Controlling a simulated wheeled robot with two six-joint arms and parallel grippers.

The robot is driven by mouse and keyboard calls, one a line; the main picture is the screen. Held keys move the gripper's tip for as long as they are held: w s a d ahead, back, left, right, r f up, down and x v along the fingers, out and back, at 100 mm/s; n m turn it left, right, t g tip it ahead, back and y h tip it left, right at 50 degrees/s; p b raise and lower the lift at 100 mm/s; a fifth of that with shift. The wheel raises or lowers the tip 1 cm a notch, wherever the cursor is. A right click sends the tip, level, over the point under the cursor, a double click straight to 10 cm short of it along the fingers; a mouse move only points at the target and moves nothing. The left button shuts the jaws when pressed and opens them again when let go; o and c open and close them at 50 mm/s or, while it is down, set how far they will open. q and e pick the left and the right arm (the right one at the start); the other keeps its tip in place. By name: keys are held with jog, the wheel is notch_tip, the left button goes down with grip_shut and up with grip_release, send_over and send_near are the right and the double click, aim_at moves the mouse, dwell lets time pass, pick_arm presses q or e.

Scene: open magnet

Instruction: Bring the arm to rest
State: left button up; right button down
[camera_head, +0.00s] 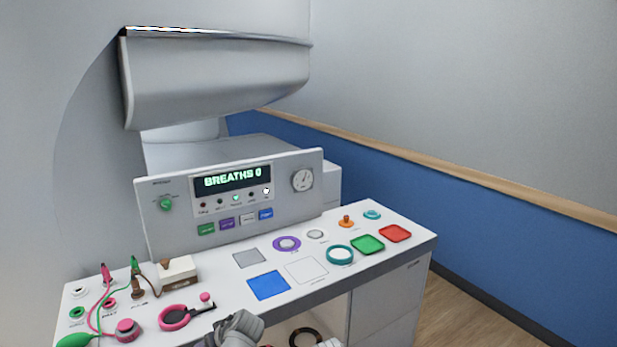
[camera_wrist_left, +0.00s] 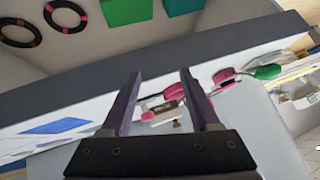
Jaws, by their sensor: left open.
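My left gripper (camera_wrist_left: 160,73) is open in the left wrist view, its two dark fingers apart with nothing between them. It is close to the front edge of the white console (camera_head: 215,290). In the head view a grey part of my own arm shows at the bottom edge, in front of the console; its fingers cannot be made out there. My right gripper does not show clearly in either view.
The console top holds a pink-handled tool (camera_head: 174,317), a white block (camera_head: 178,271), coloured pads such as the blue pad (camera_head: 268,285), and several rings. Pink and green leads lie at the left. Dark rings (camera_wrist_left: 66,14) and a green block (camera_wrist_left: 127,10) sit in the space below.

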pick_arm(q)
jog(key=s+d+m+g+h+p, duration=0.4)
jog(key=s+d+m, duration=0.5)
jog(key=s+d, duration=0.7)
jog(key=d+f+g+h, duration=0.1)
jog(key=d, duration=0.2)
jog(key=shift+s+m+h, duration=0.25)
jog(key=shift+m+h, duration=0.15)
